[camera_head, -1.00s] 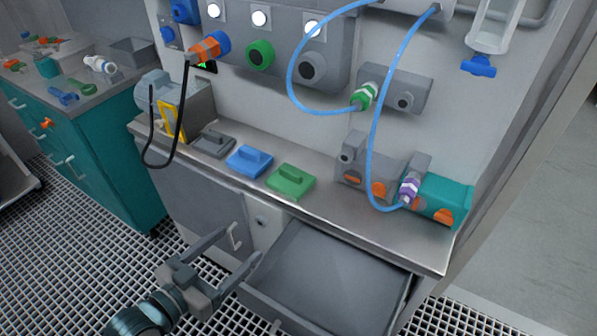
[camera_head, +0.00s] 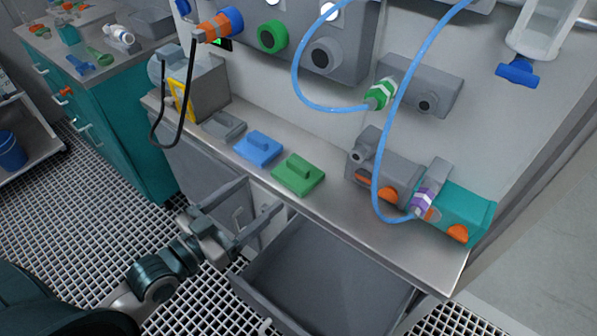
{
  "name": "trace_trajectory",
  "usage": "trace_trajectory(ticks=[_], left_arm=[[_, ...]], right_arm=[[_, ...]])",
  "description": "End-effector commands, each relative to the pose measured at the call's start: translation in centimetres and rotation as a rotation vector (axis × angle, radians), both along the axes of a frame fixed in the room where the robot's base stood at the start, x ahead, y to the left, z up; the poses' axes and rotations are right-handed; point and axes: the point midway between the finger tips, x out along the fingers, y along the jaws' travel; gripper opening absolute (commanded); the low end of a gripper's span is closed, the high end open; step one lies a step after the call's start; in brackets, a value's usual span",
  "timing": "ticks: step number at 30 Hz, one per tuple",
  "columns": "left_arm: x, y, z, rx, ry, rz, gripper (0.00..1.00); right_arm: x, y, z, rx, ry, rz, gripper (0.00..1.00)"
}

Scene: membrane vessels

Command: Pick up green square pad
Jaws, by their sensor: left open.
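The green square pad (camera_head: 298,175) lies flat on the steel counter, with a raised grip on its top. It is just right of a blue square pad (camera_head: 258,148). My left gripper (camera_head: 260,196) is open and empty. Its fingers point up and right toward the counter's front edge, in front of and below the two pads, apart from them. My right gripper does not show.
A grey pad (camera_head: 223,126) lies left of the blue one. An open drawer (camera_head: 325,275) juts out below the counter (camera_head: 390,238). Blue hoses hang at the right, one reaching a teal-ended device (camera_head: 465,212). A teal cabinet (camera_head: 110,120) stands at the left.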

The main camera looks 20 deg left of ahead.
Motion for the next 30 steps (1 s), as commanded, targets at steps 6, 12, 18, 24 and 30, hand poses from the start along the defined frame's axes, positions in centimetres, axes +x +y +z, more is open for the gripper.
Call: trace_trajectory(ticks=[6, 12, 18, 24, 30], left_arm=[[1.6, -0.7, 0.2, 0.0, -0.003, 0.001, 0.72], [4.1, -1.8, 0.2, -0.002, -0.002, 0.001, 0.72], [7.0, -3.1, 0.2, -0.003, -0.003, 0.0, 0.72], [9.7, -4.4, 0.1, -0.001, -0.001, 0.0, 0.72], [10.9, -4.9, 0.0, 0.0, 0.0, 0.0, 0.72]], right_arm=[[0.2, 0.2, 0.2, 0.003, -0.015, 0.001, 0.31], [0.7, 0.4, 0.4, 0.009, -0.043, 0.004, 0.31], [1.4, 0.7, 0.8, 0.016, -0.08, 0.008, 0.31], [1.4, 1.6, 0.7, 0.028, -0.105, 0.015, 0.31], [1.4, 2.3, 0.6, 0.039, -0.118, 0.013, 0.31]])
